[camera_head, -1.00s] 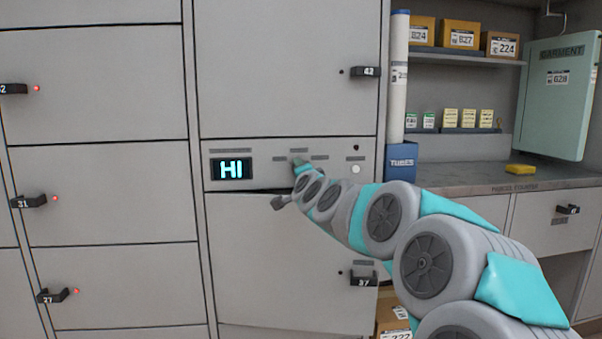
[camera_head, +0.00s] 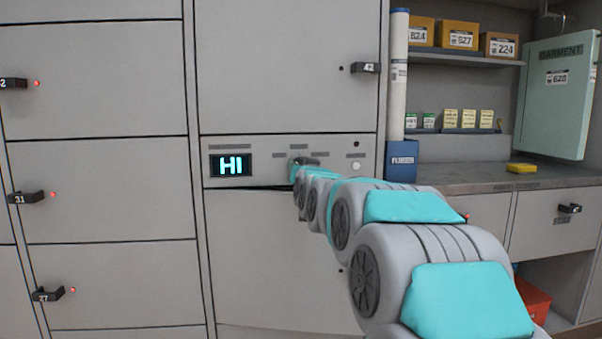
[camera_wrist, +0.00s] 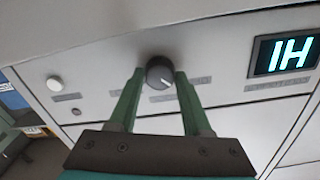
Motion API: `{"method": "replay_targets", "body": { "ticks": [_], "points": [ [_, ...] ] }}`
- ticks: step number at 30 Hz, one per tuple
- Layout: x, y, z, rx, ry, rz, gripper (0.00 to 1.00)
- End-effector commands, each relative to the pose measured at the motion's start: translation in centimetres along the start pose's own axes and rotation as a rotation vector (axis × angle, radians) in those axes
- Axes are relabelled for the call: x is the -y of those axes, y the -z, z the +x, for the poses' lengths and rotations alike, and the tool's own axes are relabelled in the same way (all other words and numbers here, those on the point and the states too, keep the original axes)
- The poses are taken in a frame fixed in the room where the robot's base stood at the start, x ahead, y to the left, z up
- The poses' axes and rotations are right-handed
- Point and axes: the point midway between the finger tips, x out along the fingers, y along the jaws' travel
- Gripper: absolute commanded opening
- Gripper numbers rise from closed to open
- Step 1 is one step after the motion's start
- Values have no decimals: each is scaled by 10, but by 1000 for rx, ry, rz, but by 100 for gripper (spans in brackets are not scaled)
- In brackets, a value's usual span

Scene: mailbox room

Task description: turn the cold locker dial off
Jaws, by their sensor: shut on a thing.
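The cold locker dial (camera_wrist: 160,74) is a dark round knob with a white pointer line on a grey control panel (camera_head: 265,176). In the wrist view, which is turned over, the pointer slants toward the lower right. My gripper (camera_wrist: 159,78) has its green fingers on both sides of the dial, shut on it. In the head view my gripper (camera_head: 304,164) is at the panel, and my arm largely hides the dial. The display (camera_head: 231,166) left of it glows "HI" and also shows in the wrist view (camera_wrist: 284,55).
A white round button (camera_head: 356,166) sits right of the dial. Grey locker doors (camera_head: 285,70) surround the panel, with black handles such as 42 (camera_head: 365,68). A counter (camera_head: 470,180), a blue tubes box (camera_head: 401,162) and shelves stand to the right.

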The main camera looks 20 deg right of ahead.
Motion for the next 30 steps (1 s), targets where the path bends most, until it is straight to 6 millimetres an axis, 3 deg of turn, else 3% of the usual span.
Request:
{"method": "replay_targets", "body": {
  "ticks": [12, 30],
  "points": [
    [-1, 0, 0, 0, -1, -230, 0],
    [0, 0, 0, 0, 0, -278, 0]
  ]
}}
